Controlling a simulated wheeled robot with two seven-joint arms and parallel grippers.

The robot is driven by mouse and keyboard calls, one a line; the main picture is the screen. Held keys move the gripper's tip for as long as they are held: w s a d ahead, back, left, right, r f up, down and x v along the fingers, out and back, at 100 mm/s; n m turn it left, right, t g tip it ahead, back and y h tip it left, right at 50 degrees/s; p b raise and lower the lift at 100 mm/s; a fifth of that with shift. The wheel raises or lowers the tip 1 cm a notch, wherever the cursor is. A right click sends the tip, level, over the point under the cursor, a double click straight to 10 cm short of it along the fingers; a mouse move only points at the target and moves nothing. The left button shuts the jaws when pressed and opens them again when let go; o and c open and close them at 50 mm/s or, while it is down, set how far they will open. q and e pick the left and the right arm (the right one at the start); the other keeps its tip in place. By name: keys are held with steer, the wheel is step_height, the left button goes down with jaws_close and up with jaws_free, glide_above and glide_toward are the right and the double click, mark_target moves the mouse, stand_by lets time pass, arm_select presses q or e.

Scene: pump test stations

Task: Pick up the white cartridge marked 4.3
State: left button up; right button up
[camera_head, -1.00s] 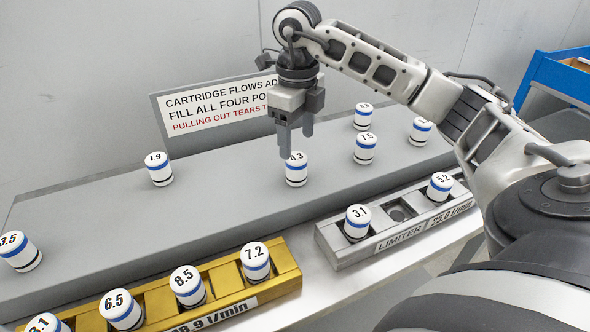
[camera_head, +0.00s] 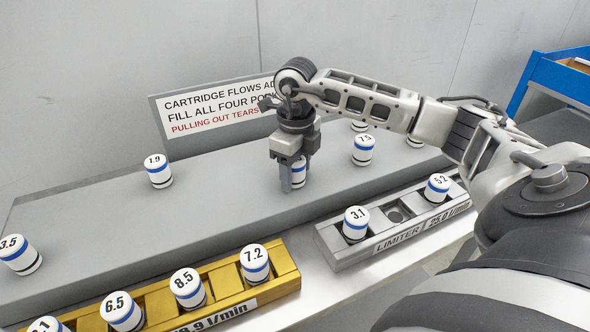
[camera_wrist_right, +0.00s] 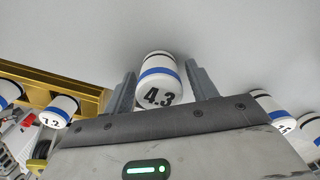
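The white cartridge marked 4.3 (camera_wrist_right: 160,78) has a blue band and a black band. In the right wrist view it sits between the two fingers of my right gripper (camera_wrist_right: 161,88), with a narrow gap on each side. In the head view the cartridge (camera_head: 299,178) stands on the grey raised shelf (camera_head: 225,200), mostly hidden behind the fingers. My right gripper (camera_head: 291,184) points down around it and is open. My left gripper is not in view.
A cartridge marked 7.5 (camera_head: 363,150) stands to the right, and one marked 1.9 (camera_head: 158,172) to the left. In front are a gold block (camera_head: 287,277) holding several cartridges and a grey limiter block (camera_head: 340,256) holding 3.1 and 5.2. A sign (camera_head: 215,110) stands behind.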

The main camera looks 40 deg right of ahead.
steer(key=c, duration=0.8)
steer(key=shift+c, duration=0.2)
steer(key=shift+r, duration=0.2)
